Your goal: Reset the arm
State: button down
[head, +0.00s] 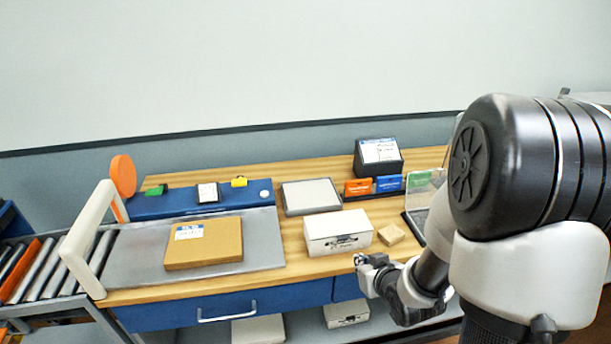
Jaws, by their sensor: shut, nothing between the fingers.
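My gripper (362,262) is at the lower middle right of the head view, at the front edge of the wooden bench, just below and right of a white box. It looks small and dark, with its fingers together and nothing held. My arm reaches in from the right and hides the right part of the bench.
The bench holds a white box (325,243), a small wooden block (391,235), a cardboard package (204,254) on a metal plate (265,257), a grey flat pad (311,196) and a black labelled box (394,166). A roller conveyor (37,270) and white arch (80,240) stand left.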

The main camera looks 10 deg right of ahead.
jog(key=s+a+r+g+h, duration=0.2)
jog(key=s+a+r+g, duration=0.2)
jog(key=s+r, duration=0.95)
jog(key=s+a+r+g+y, duration=0.1)
jog(key=s+a+r, duration=0.3)
jog(key=s, duration=0.5)
jog(key=shift+s+a+y, duration=0.2)
jog(key=shift+a+y, duration=0.2)
jog(key=shift+a, duration=0.2)
